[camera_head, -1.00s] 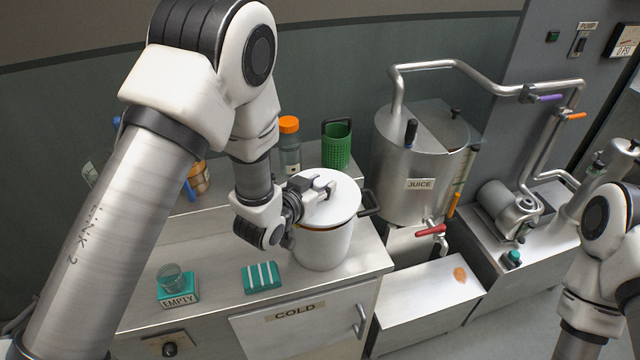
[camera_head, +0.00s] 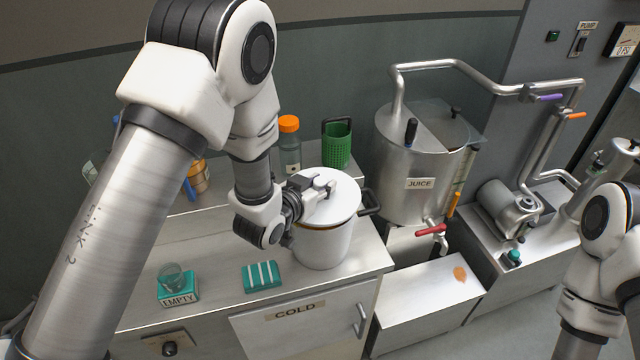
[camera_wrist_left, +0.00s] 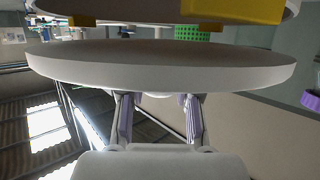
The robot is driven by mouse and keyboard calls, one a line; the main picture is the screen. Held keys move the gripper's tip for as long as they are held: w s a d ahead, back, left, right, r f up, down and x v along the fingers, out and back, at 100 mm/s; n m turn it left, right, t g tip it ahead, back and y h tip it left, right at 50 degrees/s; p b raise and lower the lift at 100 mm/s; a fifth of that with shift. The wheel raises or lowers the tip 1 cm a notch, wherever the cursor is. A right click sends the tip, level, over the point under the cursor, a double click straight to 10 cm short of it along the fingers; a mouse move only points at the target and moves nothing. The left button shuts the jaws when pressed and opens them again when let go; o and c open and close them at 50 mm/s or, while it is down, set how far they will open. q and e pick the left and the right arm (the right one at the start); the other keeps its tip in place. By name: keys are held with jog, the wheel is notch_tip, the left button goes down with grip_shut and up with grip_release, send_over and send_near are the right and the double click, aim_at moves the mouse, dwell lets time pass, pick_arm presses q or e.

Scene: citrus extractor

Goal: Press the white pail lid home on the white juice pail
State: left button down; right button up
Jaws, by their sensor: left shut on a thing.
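The white pail lid (camera_head: 336,207) is a flat disc over the mouth of the white juice pail (camera_head: 324,250), which stands on the counter. A thin orange-brown strip shows between lid and pail in the head view. In the left wrist view the lid (camera_wrist_left: 160,68) spans the picture, with a gap between it and the pail's rim (camera_wrist_left: 160,10) and yellow blocks at that rim. My left gripper (camera_head: 326,190) is shut on the lid's top; its fingers (camera_wrist_left: 157,108) also show in the left wrist view. My right gripper is out of view; part of my right arm shows.
The juice tank (camera_head: 405,175) stands right of the pail, close to the pail's dark handle (camera_head: 370,202). An orange-capped bottle (camera_head: 289,150) and green basket (camera_head: 337,145) stand behind. A teal striped block (camera_head: 261,276) and a glass on an EMPTY block (camera_head: 178,299) lie in front.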

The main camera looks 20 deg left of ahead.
pick_arm(q)
jog(key=shift+f+b, duration=0.5)
jog(key=shift+f, duration=0.1)
jog(key=c, duration=0.7)
grip_release()
